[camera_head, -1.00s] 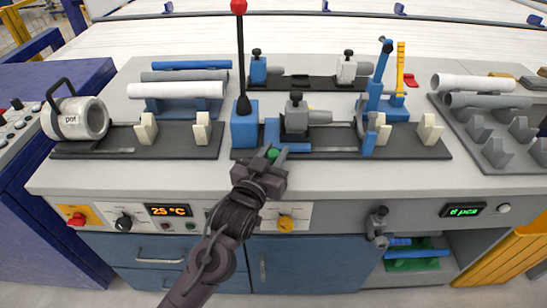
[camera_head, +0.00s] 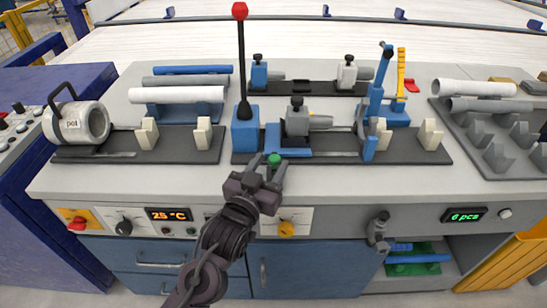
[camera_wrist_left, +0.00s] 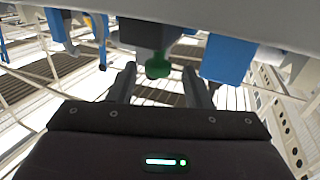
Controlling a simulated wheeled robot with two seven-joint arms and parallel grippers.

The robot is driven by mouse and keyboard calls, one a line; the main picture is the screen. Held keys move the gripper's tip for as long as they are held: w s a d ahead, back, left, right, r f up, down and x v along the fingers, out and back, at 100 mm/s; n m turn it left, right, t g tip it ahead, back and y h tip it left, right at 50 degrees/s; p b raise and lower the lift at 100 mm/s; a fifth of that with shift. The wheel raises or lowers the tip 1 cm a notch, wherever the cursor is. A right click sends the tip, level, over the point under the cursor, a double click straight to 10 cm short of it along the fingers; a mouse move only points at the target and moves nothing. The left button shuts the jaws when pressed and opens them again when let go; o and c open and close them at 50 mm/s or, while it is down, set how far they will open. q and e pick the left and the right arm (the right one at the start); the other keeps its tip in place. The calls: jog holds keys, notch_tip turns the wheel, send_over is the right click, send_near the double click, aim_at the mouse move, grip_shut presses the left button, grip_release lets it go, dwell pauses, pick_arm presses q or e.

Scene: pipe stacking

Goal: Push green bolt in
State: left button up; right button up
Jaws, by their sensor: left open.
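The green bolt (camera_head: 274,160) sticks out at the front edge of the black base plate (camera_head: 335,151), below the blue and grey clamp parts. It also shows in the left wrist view (camera_wrist_left: 158,66), its rounded green head hanging between the fingers. My left gripper (camera_head: 269,163) is open, its two fingers pointing up toward the bolt, one on each side. In the wrist view a gap shows between each finger and the bolt head. How deep the bolt sits cannot be told. My right gripper is not in view.
A black lever with a red knob (camera_head: 240,11) rises left of the bolt. A grey clamp (camera_head: 297,120) and a tall blue toggle clamp (camera_head: 376,95) stand behind and right. Pipes lie on a rack (camera_head: 178,94) and on a grey tray (camera_head: 473,124). The bench front has knobs and displays.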

aim_at(271, 162)
pick_arm(q)
jog(key=v, duration=0.4)
jog(key=shift+s+a, duration=0.1)
jog(key=shift+s, duration=0.1)
dwell(0.3)
